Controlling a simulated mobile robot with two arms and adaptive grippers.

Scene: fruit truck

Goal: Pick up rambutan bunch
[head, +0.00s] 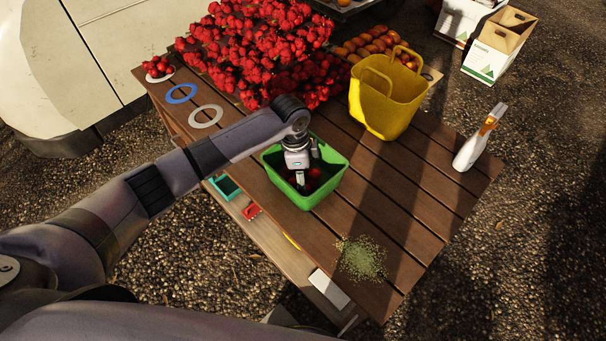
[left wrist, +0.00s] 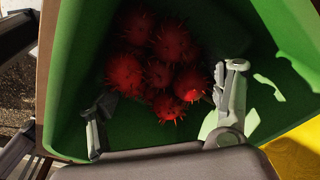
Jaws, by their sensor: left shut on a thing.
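A small bunch of red, spiny rambutans (left wrist: 155,70) lies inside a green basket (head: 335,182) on the wooden table. In the left wrist view, the basket's green wall (left wrist: 75,70) surrounds the bunch. My left gripper (head: 300,182) reaches down into the basket from above. In the left wrist view, its two fingers stand on either side of the bunch, and it is shut on the bunch. In the head view the gripper hides part of the bunch. A big heap of rambutans (head: 262,50) lies at the table's back. My right gripper is not in view.
A yellow basket (head: 388,105) stands just behind and right of the green one. A white spray bottle (head: 470,150) stands at the right edge. A pale green pile (head: 361,258) lies near the front corner.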

